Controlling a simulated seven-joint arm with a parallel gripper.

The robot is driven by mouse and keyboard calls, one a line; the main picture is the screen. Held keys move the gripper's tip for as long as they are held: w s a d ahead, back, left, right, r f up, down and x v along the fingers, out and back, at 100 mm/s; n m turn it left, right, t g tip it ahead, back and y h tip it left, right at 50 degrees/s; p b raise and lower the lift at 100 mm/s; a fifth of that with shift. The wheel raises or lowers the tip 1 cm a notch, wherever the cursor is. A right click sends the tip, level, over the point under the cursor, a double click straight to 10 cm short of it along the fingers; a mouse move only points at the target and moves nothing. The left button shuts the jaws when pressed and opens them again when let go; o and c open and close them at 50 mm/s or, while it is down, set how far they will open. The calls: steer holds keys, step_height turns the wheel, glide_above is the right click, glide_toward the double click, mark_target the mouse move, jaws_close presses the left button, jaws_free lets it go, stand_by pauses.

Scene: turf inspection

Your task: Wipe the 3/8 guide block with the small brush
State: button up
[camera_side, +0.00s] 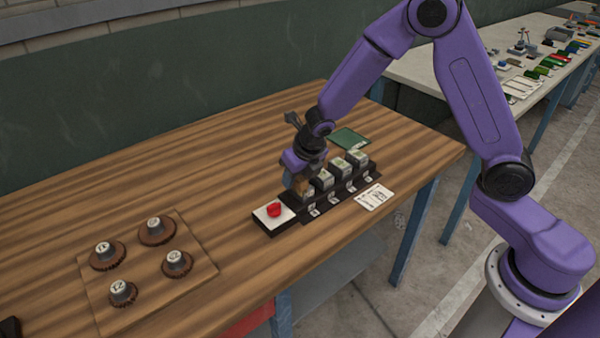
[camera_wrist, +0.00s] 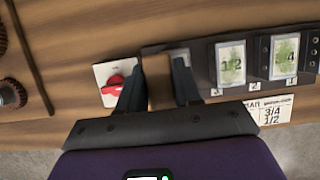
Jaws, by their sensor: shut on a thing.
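My gripper (camera_side: 297,171) is low over the left end of a black rack (camera_side: 343,200). In the wrist view its two fingers (camera_wrist: 158,92) are shut on a brown wooden piece (camera_wrist: 158,72), which looks like the brush's handle; no bristles show. The brown piece (camera_side: 301,186) reaches down at the leftmost rack slot in the side view. Several guide blocks (camera_side: 356,158) stand in the rack. The wrist view shows one marked 1/2 (camera_wrist: 231,64) and one partly read as 4 (camera_wrist: 286,57). A block beside the right finger is mostly hidden, so its mark and any contact cannot be told.
A red knob on a white plate (camera_side: 287,219) is at the rack's left end. A printed card (camera_side: 375,197) lies in front, a green sheet (camera_side: 349,139) behind. A board (camera_side: 200,268) with several round numbered pieces is at left. Bare wood lies between.

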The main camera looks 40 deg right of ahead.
steer(key=d, duration=0.4)
step_height(320, 180, up, 8)
steer(key=shift+r, duration=0.2)
stand_by(0.4)
steer(key=shift+a, duration=0.15)
stand_by(0.3)
